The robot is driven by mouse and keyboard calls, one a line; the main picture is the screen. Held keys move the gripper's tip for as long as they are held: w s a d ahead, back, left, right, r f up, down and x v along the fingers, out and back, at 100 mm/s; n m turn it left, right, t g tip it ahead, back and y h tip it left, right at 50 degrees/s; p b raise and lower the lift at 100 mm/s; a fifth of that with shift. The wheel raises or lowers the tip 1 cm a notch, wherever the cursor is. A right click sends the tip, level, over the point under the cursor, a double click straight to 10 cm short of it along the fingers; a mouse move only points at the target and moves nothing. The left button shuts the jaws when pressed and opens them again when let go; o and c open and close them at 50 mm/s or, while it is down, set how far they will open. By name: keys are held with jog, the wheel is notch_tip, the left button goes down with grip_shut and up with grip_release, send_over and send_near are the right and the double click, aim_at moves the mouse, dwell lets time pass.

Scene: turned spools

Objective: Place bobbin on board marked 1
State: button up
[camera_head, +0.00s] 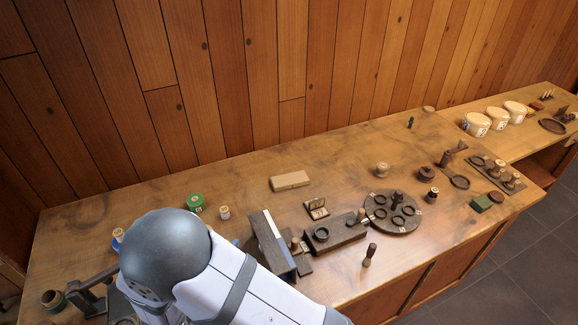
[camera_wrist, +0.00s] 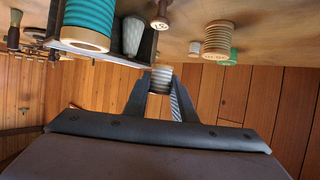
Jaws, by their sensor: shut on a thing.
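My gripper (camera_wrist: 161,90) is shut on a small pale grey-white bobbin (camera_wrist: 161,76) with a light wooden end, in the wrist view. The bobbin sits between the two dark fingertips. In the head view my own arm hides the gripper and the bobbin. A dark rectangular board (camera_head: 345,238) with a ring and a wooden piece on it lies at the middle of the bench. Right of it is a round dark board (camera_head: 381,226) with several rings and small pale labels. Another dark board (camera_head: 512,187) lies at the far right. The marks are too small to read, so I cannot tell which is board 1.
A dark-walled holder (camera_head: 272,245) stands beside my arm. A green spool (camera_head: 195,202), a small spool (camera_head: 224,212) and a tan box (camera_head: 290,181) are behind. A dark-topped peg (camera_head: 369,256) stands near the front edge. The wrist view shows a teal spool (camera_wrist: 89,22).

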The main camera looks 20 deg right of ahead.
jog(key=s+d+r+m+h+p, duration=0.1)
jog(key=d+p, duration=0.1)
jog(key=d, duration=0.1)
jog(key=s+d+r+m+g+p, duration=0.1)
jog(key=d+r+p, duration=0.1)
jog(key=d, duration=0.1)
jog(key=s+d+r+g+h+p, duration=0.1)
jog(key=s+d+p, duration=0.1)
jog(key=d, duration=0.2)
jog(key=shift+r+m+h+p, duration=0.15)
jog(key=shift+m+h+p, duration=0.15)
jog(key=shift+m+p, duration=0.1)
jog(key=w+a+f+n+t+y+b, duration=0.1)
jog(key=w+f+n+t+y+b, duration=0.15)
jog(key=w+b, duration=0.7)
jog(key=w+a+f+n+t+y+b, duration=0.1)
jog(key=w+f+n+t+y+b, duration=0.15)
jog(key=w, duration=1.35)
notch_tip(320, 180, up, 2)
jog(key=n+y+b, duration=0.3)
jog(key=b, duration=0.8)
send_over(290, 179)
jog(key=shift+w+f+p, duration=0.1)
jog(key=shift+f+p, duration=0.45)
jog(key=shift+f, duration=4.25)
jog(key=shift+f, duration=0.1)
